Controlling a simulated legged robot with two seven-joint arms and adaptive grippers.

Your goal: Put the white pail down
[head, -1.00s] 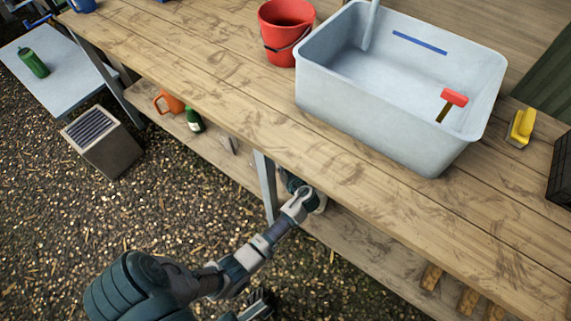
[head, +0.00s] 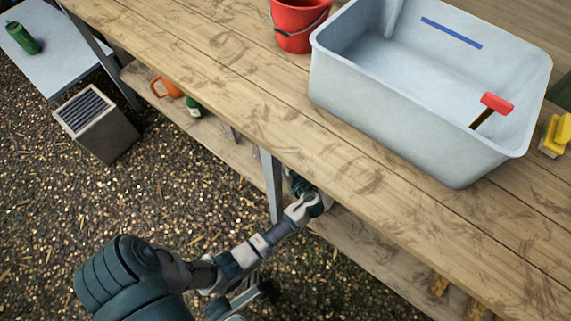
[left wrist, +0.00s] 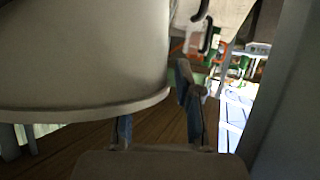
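A big pale, off-white pail (left wrist: 80,50) fills the upper left of the left wrist view, with a thick rounded edge along its lower side. The two fingers of my left gripper (left wrist: 158,118) are some way apart beside this edge. One finger is partly hidden by the pail, and the other stands just right of it. Contact between the fingers and the pail cannot be made out. In the head view my left arm reaches under the bench top, which hides the gripper and the pail. My right gripper is not in view.
The wooden bench (head: 230,85) carries a grey tub (head: 400,120) with a red-headed tool (head: 495,104), a red bucket (head: 297,27) and a yellow brush (head: 556,133). The lower shelf (head: 150,90) holds an orange mug (head: 168,87) and a green bottle (head: 194,107). A bench leg (head: 272,185) is close to my arm.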

